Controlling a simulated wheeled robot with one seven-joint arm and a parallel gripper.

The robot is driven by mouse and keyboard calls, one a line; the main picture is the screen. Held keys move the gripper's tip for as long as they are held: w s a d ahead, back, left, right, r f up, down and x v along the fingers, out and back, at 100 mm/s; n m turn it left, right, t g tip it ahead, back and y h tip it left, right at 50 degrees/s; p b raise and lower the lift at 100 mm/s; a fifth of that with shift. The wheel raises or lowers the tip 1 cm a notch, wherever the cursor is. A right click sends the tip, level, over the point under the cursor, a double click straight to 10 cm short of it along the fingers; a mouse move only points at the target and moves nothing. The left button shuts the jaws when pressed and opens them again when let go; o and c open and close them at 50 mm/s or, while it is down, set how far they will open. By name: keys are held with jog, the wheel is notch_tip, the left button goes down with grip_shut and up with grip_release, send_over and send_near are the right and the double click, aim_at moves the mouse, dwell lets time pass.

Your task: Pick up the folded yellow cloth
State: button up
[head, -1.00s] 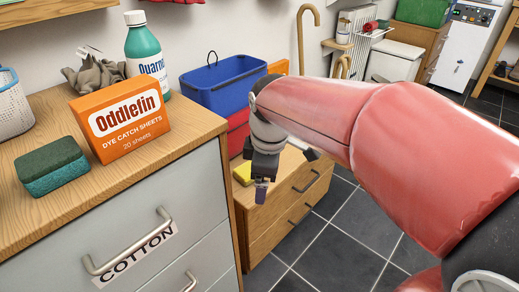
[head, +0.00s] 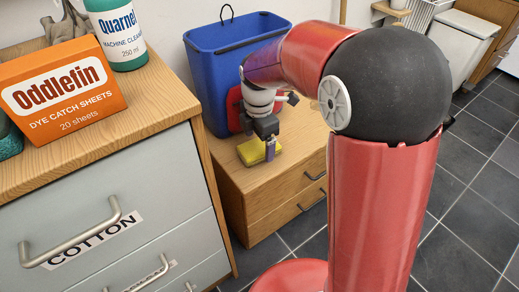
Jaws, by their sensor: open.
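The folded yellow cloth (head: 252,152) lies on the top of the low wooden drawer unit (head: 290,160), in front of the blue bin. My gripper (head: 269,152) is open and points down at the cloth, over its right side. One finger hides part of the cloth. I cannot tell whether the fingers touch it or stand around it.
A blue bin (head: 215,75) and a red object (head: 235,108) stand behind the cloth. On the taller cabinet at left are an orange Oddlefin box (head: 62,90) and a green bottle (head: 118,35). The cabinet's side edge rises left of the low unit. Tiled floor is free at right.

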aim_at(259, 146)
notch_tip(259, 146, down, 2)
jog(key=c, duration=1.1)
jog(key=shift+o, duration=0.2)
notch_tip(259, 146, up, 20)
jog(key=p, duration=0.3)
